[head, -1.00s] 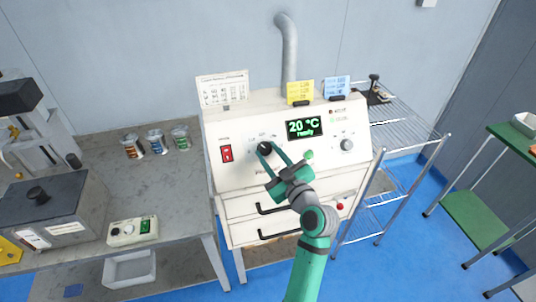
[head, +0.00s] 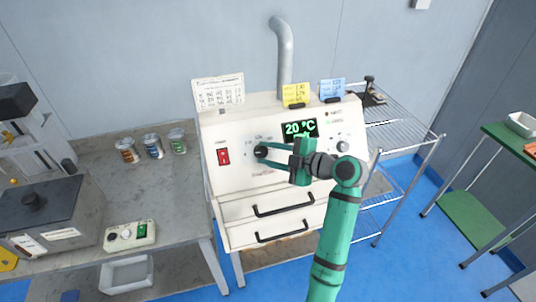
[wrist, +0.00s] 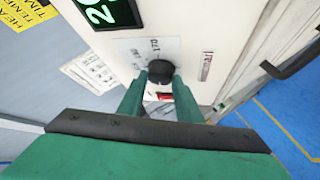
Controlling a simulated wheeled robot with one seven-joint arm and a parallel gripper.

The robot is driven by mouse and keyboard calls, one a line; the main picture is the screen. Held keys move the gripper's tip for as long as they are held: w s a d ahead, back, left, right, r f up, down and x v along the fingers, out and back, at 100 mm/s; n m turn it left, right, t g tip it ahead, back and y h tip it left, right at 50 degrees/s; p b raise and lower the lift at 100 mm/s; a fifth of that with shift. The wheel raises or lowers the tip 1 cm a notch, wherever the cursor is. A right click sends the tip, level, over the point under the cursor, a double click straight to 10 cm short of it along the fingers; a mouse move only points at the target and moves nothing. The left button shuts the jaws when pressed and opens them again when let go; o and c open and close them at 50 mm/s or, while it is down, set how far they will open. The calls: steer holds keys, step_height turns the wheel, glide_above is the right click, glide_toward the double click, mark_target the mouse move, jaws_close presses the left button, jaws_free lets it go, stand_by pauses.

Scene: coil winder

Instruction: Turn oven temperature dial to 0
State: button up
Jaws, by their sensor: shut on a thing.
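The cream oven (head: 240,181) has a black round dial (head: 261,152) on its sloped front, right of the red power switch (head: 223,156). The green display (head: 300,128) reads 20 °C. My green gripper (head: 263,156) reaches the dial from the right, with its fingers around it. In the wrist view the dial (wrist: 160,71) sits between my two fingertips (wrist: 161,82). Printed scale marks, including 170, show beside it. The dial's pointer is too small or hidden to read.
Two drawer handles (head: 283,205) project below the panel. A grey bench (head: 170,200) with several small cans stands left, a wire rack (head: 410,130) right.

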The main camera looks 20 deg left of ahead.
steer(key=shift+w+n+g, duration=0.1)
steer(key=shift+n+g, duration=0.4)
steer(key=shift+n, duration=0.2)
steer(key=o, duration=1)
steer(key=shift+o, duration=0.2)
steer(key=v, duration=1.1)
steer(key=shift+a+r, duration=0.15)
steer(key=shift+a, duration=0.05)
